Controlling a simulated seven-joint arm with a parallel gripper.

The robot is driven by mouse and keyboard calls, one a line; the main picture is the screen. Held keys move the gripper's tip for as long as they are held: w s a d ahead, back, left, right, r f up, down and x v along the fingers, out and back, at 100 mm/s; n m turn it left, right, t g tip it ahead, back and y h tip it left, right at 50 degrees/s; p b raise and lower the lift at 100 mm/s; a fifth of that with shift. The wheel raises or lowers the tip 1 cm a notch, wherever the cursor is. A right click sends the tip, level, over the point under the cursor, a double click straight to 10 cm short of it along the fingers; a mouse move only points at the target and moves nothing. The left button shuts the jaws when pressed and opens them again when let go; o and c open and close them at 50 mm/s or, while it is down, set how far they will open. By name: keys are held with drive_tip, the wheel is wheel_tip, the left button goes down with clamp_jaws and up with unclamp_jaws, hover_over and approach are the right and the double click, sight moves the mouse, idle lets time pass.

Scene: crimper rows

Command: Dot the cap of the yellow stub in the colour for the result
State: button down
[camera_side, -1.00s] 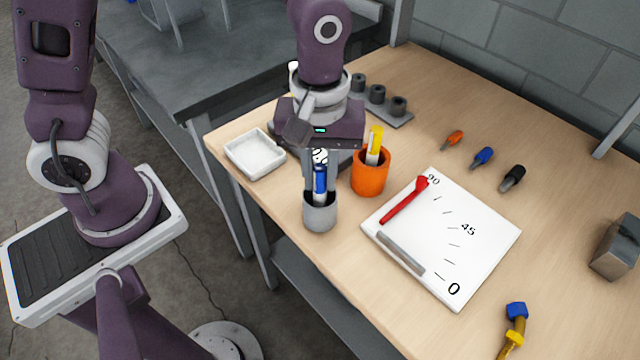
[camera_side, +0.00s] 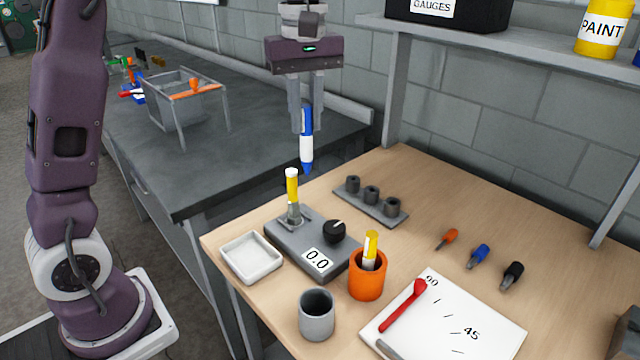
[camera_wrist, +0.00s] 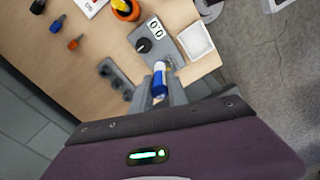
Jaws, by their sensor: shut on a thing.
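My gripper (camera_side: 306,130) is shut on a blue-and-white marker (camera_side: 307,148), held upright in the air with its blue tip down. The marker also shows between the jaws in the wrist view (camera_wrist: 160,84). The yellow stub (camera_side: 292,190) stands upright in a clamp on the grey tester (camera_side: 285,237), its white cap on top. In the wrist view I cannot make out the stub. The tester's display (camera_side: 317,261) reads 0.0; beside it is a black knob (camera_side: 334,232).
A white tray (camera_side: 251,257), an empty grey cup (camera_side: 317,316) and an orange cup (camera_side: 366,283) holding a yellow-and-white piece stand around the tester. A dark rack with three sockets (camera_side: 371,202) is behind. A white angle board (camera_side: 455,335) bears a red lever (camera_side: 404,305).

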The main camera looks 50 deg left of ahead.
drive_tip(key=a+f+n, duration=0.1)
drive_tip(key=a, duration=0.5)
drive_tip(key=shift+w+f, duration=0.15)
drive_tip(key=shift+w, duration=0.3)
drive_tip(key=shift+f, duration=0.55)
idle(1.0)
wheel_tip(320, 180, up, 7)
idle(0.7)
idle(0.4)
drive_tip(key=s+d+f+m, duration=0.2)
drive_tip(key=d+f+m, duration=1)
drive_tip(key=f, duration=0.5)
drive_tip(key=m, duration=0.2)
drive_tip(key=shift+s+d+m, duration=0.2)
drive_tip(key=shift+s+m, duration=0.1)
drive_tip(key=shift+s, duration=0.1)
